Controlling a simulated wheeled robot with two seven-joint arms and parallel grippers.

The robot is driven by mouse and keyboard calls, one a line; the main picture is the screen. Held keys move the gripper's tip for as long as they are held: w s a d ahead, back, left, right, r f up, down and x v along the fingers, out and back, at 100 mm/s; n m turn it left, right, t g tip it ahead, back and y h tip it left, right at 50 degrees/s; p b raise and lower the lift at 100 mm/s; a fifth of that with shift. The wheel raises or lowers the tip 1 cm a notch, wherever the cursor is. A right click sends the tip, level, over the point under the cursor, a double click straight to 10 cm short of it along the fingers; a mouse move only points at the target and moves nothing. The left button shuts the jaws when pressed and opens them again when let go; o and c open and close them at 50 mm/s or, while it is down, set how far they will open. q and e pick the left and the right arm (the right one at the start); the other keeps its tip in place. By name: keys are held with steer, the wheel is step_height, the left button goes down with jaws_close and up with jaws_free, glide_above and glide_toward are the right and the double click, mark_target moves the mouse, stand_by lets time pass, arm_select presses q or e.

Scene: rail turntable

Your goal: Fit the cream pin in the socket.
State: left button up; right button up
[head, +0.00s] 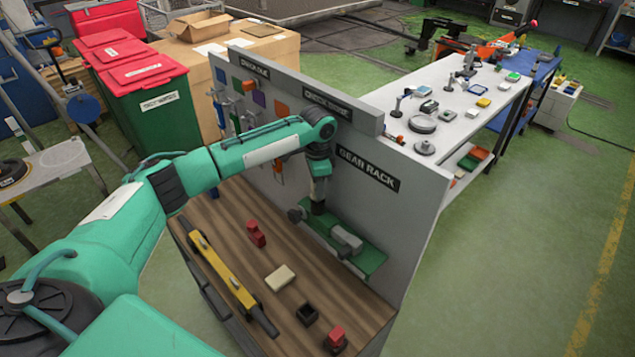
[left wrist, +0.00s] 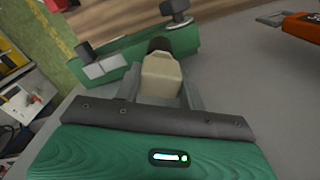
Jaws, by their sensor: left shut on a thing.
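The cream pin (left wrist: 161,76) is between the fingers of my left gripper in the left wrist view, and the gripper is shut on it. A dark round part (left wrist: 160,45) shows at its far end; I cannot tell whether this is the pin's tip or the socket. Beyond it lies a green fixture (left wrist: 125,51) with grey blocks and a dark knob. In the head view, my left gripper (head: 318,208) hangs over the green fixture (head: 372,262) by the grey panel. The pin is not clear there. My right gripper is not in view.
On the wooden bench lie a yellow bar (head: 222,268), a cream block (head: 280,278), a dark open box (head: 307,315) and red pieces (head: 256,234), (head: 336,338). The upright grey panel (head: 400,215) stands close behind the fixture. The bench between these pieces is clear.

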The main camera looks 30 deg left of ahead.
arm_select(q)
steer(key=shift+f, duration=0.45)
steer(key=o, duration=1.3)
steer(key=shift+c, duration=0.2)
steer(key=shift+r+b, duration=0.2)
steer(key=shift+b, duration=0.2)
step_height(320, 180, up, 6)
steer(key=b, duration=0.3)
steer(key=shift+r, duration=0.55)
